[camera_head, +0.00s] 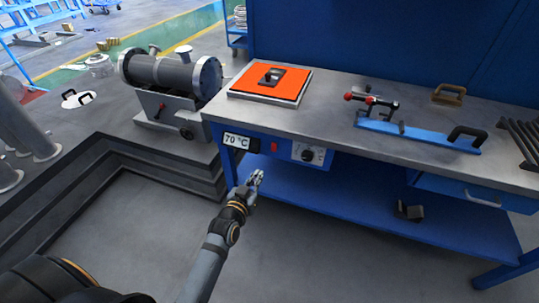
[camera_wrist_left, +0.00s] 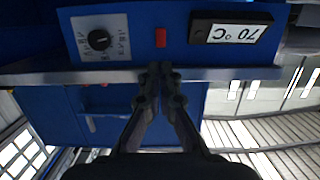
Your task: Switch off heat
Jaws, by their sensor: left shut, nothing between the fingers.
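The blue control panel on the front of the bench carries a display (camera_head: 236,141) reading 70 °C, a small red switch (camera_head: 274,147) and a black dial (camera_head: 308,155) on a white plate. An orange heating plate (camera_head: 296,89) lies on the bench top above it, with a dark metal part (camera_head: 272,76) on it. My left gripper (camera_head: 258,176) is shut and empty, below and in front of the panel. In the left wrist view, its fingertips (camera_wrist_left: 160,68) point at the red switch (camera_wrist_left: 160,37), apparently a little short of it. My right gripper is out of view.
A blue clamp fixture (camera_head: 415,134) and a brown handle (camera_head: 449,94) lie on the bench top to the right. A flanged grey cylinder (camera_head: 165,72) stands left of the bench. The lower blue shelf (camera_head: 340,192) is mostly clear.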

